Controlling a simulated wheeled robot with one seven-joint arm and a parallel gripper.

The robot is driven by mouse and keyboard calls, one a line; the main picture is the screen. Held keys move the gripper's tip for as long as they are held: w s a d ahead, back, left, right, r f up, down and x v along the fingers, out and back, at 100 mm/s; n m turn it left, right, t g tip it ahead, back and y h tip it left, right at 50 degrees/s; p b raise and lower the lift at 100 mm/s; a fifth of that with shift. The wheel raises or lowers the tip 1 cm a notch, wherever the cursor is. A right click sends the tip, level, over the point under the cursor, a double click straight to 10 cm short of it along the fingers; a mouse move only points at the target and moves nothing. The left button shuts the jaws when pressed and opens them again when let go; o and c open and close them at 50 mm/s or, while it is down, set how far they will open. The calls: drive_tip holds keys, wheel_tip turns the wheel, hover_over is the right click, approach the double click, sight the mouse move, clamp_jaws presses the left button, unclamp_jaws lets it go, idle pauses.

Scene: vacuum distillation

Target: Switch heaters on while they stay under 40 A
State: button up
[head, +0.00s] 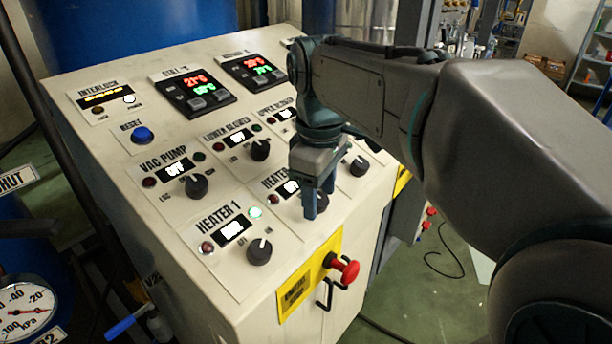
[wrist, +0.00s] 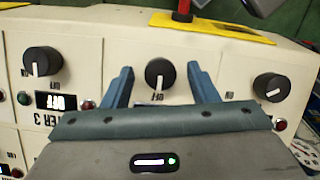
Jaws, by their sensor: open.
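The heater 1 knob (head: 259,251) stands at the panel's lower front; its green lamp (head: 256,212) is lit and its display (head: 231,230) is too bright to read. The heater 1 knob also shows at right in the wrist view (wrist: 271,87). My gripper (head: 318,200) is open over the heater 2 knob (wrist: 160,73), which sits between the fingers in the wrist view; contact cannot be told. My gripper partly hides heater 2's label and display in the head view. The heater 3 knob (wrist: 42,61) is at left in the wrist view, its display (wrist: 56,101) reading OFF.
A red emergency button (head: 346,268) on a yellow plate projects from the panel's front. Red and green readouts (head: 193,91) are at the back. A pressure gauge (head: 28,310) is at lower left.

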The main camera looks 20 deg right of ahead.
drive_tip(key=shift+c, duration=0.3)
drive_tip(key=c, duration=0.9)
drive_tip(key=shift+m, duration=0.3)
drive_tip(key=m+p, duration=0.1)
drive_tip(key=m, duration=0.1)
drive_tip(key=m+y+p, duration=0.1)
drive_tip(key=m, duration=0.1)
drive_tip(key=shift+w+d+r+g+y, duration=0.1)
drive_tip(key=shift+d+g+y, duration=0.05)
drive_tip(key=shift+g+y, duration=0.2)
drive_tip(key=m+y, duration=0.1)
drive_tip(key=m, duration=0.2)
drive_tip(key=m+y+p, duration=0.1)
drive_tip(key=m, duration=0.2)
drive_tip(key=shift+d, duration=0.2)
drive_tip(key=shift+m, duration=0.4)
drive_tip(key=o, duration=1)
drive_tip(key=shift+c, duration=0.2)
